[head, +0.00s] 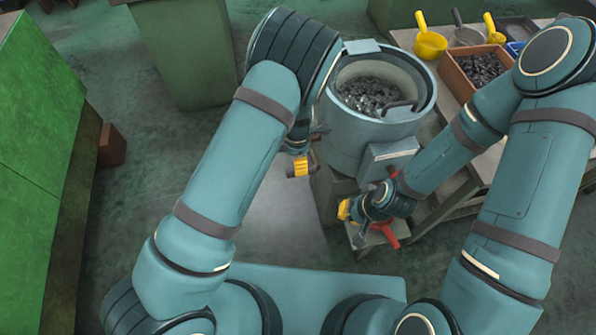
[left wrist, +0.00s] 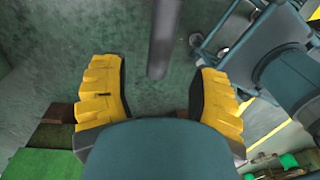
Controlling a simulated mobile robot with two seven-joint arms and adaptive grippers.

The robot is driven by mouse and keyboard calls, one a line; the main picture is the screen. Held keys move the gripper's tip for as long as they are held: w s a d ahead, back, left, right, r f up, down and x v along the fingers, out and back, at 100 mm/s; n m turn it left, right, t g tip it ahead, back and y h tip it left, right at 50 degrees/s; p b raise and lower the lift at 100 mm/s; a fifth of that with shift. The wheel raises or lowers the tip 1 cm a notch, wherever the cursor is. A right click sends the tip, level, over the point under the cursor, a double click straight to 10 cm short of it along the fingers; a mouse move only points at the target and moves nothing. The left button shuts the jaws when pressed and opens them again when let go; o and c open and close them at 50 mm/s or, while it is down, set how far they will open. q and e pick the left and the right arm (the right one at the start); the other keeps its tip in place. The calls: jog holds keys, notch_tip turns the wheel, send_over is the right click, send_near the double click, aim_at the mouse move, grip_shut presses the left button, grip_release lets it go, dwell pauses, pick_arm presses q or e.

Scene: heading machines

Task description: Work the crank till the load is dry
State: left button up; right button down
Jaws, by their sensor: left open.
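A pale blue round machine (head: 345,135) stands in the middle of the head view, its open top holding a load of small dark metal parts (head: 370,95). A red part (head: 388,234), which looks like the crank, shows low at the machine's front. My right gripper (head: 346,210) is beside the red part with yellow fingertips; its own wrist hides whether it grips anything. My left gripper (head: 300,166) hangs just left of the machine, open. In the left wrist view its yellow fingers (left wrist: 162,100) are wide apart, with a grey rod (left wrist: 163,38) beyond them.
A bench at the right carries a brown bin (head: 470,82) of dark parts, yellow scoops (head: 430,44) and a grey scoop (head: 466,36). Green cabinets stand at the left (head: 35,130) and back (head: 185,55).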

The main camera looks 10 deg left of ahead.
pick_arm(q)
jog(key=f+b, duration=0.1)
jog(key=f, duration=0.5)
jog(key=shift+s, duration=0.2)
grip_shut()
